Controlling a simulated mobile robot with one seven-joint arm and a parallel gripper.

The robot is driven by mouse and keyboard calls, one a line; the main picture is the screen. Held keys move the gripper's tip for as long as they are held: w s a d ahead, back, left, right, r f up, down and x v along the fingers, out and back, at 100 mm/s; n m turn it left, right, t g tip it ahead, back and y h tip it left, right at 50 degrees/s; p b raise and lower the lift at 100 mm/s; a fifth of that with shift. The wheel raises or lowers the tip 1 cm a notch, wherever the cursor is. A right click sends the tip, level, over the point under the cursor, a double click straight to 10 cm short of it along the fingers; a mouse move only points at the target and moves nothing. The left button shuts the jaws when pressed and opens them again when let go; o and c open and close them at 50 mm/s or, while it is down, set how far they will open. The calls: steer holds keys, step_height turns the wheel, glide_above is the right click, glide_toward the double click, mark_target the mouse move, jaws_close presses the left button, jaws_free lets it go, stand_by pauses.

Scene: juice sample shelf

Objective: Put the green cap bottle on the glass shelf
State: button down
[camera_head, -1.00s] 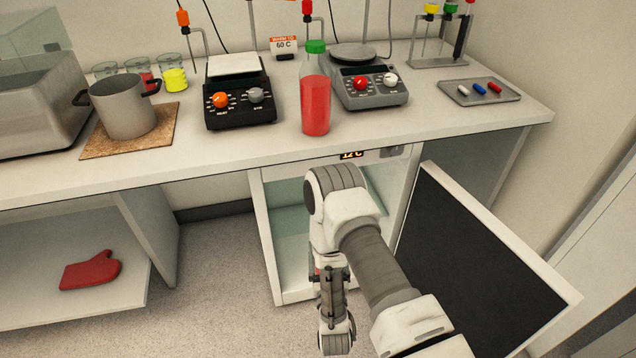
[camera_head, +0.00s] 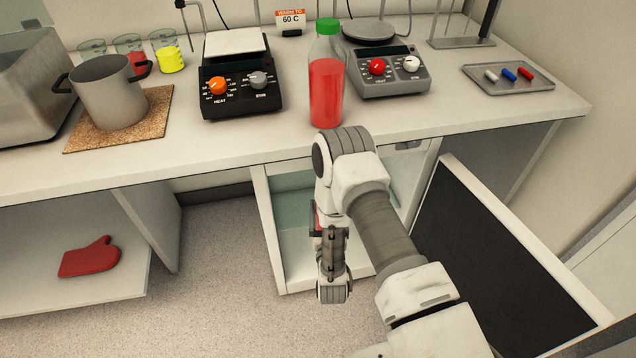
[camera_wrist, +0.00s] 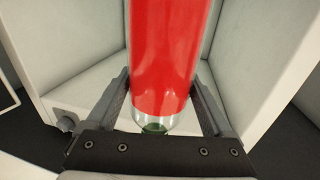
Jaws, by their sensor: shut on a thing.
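My gripper (camera_wrist: 160,90) is shut on a bottle of red liquid (camera_wrist: 163,55), with a finger on each side of it in the wrist view. A dark green cap shows at the bottle's near end, low in the picture; its far end is cut off. In the head view my arm mostly hides the gripper and held bottle. Another red bottle with a bright green cap (camera_head: 326,85) stands upright on the counter, apart from the gripper. The glass shelf (camera_head: 290,183) shows as a pale teal pane inside the open cabinet under the counter, left of my arm.
The cabinet door (camera_head: 490,265) stands open at the right. Pale walls surround the held bottle in the wrist view. The counter holds a black hot plate (camera_head: 240,85), a grey hot plate (camera_head: 388,72), a pot (camera_head: 112,95) and a tray (camera_head: 508,85). A red mitt (camera_head: 90,258) lies at lower left.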

steer(key=w+a+b, duration=0.3)
steer(key=w+a, duration=0.1)
steer(key=w, duration=1.1)
step_height(320, 180, down, 7)
steer(key=b, duration=0.2)
steer(key=shift+b, duration=0.4)
steer(key=shift+s+a, duration=0.1)
jaws_free()
steer(key=shift+f, duration=0.1)
